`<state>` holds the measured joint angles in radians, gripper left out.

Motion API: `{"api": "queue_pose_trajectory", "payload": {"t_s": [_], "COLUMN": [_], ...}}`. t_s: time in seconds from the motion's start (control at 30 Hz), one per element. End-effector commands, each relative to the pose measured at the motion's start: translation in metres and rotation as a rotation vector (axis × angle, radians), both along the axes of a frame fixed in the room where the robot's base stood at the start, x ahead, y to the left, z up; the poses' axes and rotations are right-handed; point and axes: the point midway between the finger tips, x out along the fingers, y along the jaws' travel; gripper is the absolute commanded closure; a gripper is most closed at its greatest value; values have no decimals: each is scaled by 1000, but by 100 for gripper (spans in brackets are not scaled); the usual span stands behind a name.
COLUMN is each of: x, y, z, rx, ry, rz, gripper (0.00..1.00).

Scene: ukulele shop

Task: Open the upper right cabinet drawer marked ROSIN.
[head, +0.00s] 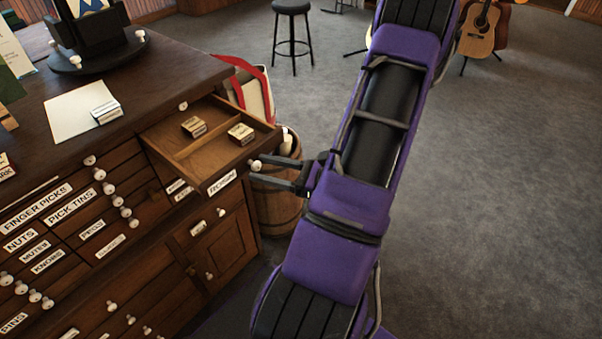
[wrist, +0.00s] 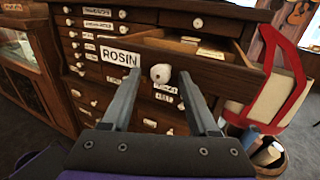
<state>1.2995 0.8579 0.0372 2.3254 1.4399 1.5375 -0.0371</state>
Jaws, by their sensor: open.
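The upper right drawer marked ROSIN (head: 258,139) stands pulled out of the dark wooden cabinet (head: 125,205). Its interior shows a divider and two small boxes (head: 240,133). The ROSIN label (wrist: 120,56) is clear in the wrist view and slanted in the head view (head: 222,182). The drawer's white round knob (wrist: 160,73) appears between my two fingertips in the wrist view. My gripper (head: 254,171) is open at the drawer front, beside the knob. Space shows between the knob and both fingers in the wrist view; I cannot tell whether either touches it.
A wooden barrel (head: 276,208) and a cream bag with a red strap (head: 252,98) stand behind the open drawer. The countertop holds a paper (head: 75,112) and a dark stand (head: 95,57). A black stool (head: 291,35) stands farther back.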

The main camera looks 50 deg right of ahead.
Motion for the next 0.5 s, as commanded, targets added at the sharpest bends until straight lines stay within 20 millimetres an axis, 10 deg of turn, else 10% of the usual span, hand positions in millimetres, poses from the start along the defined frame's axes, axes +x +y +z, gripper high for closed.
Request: {"api": "queue_pose_trajectory", "payload": {"t_s": [0.5], "x": [-87], "y": [-41], "z": [-1], "rx": [-2], "ry": [1], "rz": [-5], "gripper": [40]}}
